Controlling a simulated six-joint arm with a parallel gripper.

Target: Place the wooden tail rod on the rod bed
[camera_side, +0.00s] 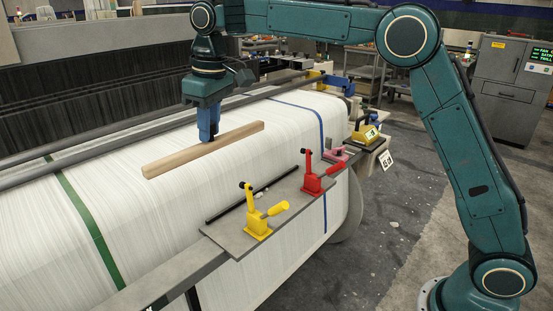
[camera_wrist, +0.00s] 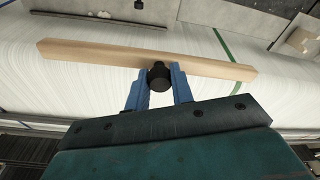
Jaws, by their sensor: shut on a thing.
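The wooden tail rod (camera_side: 203,150) is a long, pale, square-edged bar. It is held level above the white threads of the warp beam (camera_side: 120,165), at a slant to the picture. My gripper (camera_side: 208,137) is shut on it near its middle, with blue fingers from above. In the wrist view the rod (camera_wrist: 100,53) spans across the fingertips (camera_wrist: 158,72), with a black round part between the fingers. A grey plate (camera_side: 225,238) with toggle clamps, which looks like the rod bed, lies in front and to the right, apart from the rod. A thin black rod lies along its back edge.
A yellow clamp (camera_side: 257,222) and a red clamp (camera_side: 312,183) stand up from the plate. A grey bar (camera_side: 150,285) runs left from the plate. Open space lies between rod and plate.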

